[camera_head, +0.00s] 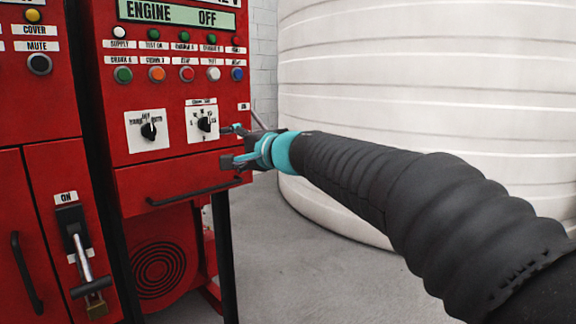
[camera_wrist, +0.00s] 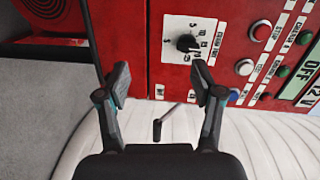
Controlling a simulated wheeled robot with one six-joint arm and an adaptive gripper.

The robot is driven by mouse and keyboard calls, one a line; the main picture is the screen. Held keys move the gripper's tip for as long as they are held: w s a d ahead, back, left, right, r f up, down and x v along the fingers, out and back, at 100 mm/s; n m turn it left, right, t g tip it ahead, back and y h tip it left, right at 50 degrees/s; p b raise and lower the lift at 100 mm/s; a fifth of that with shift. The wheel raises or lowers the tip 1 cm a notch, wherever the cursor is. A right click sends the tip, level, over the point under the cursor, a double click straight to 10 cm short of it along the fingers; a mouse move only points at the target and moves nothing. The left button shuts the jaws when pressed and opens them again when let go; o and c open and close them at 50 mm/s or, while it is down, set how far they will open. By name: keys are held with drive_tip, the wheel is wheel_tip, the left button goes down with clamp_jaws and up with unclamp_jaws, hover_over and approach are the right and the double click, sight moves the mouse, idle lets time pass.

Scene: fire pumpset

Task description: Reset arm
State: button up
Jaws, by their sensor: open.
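My arm reaches in from the right in the head view, in a black ribbed sleeve with a teal band. My gripper (camera_head: 233,146) is at the right side of the red control panel (camera_head: 180,104), close in front of its face. The same knob (camera_head: 205,124) shows left of my gripper in the head view.
A second rotary knob (camera_head: 149,131) sits further left. Coloured buttons (camera_head: 157,74) line the panel under a display reading ENGINE OFF (camera_head: 177,14). A red cabinet with a lever switch (camera_head: 80,252) stands left. A large white ribbed tank (camera_head: 420,90) is behind my arm. Grey floor (camera_head: 280,270) is clear below.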

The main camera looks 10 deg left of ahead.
drive_tip(key=s+d+f+n+g+h, duration=0.25)
drive_tip(key=s+d+f, duration=0.3)
drive_tip(key=f, duration=0.35)
drive_tip(key=s+d+f+n+g+h, duration=0.2)
drive_tip(key=s+d+f+n+h, duration=0.15)
drive_tip(key=s+f, duration=0.5)
drive_tip(key=s+d+f+h, duration=0.3)
drive_tip(key=s+d+f, duration=0.2)
drive_tip(key=s+d, duration=0.4)
drive_tip(key=s+d+f+h, duration=0.4)
drive_tip(key=s+d, duration=0.5)
drive_tip(key=d, duration=0.8)
wheel_tip(320, 180, down, 2)
drive_tip(key=shift+s+f+h, duration=0.15)
drive_tip(key=shift+h, duration=0.15)
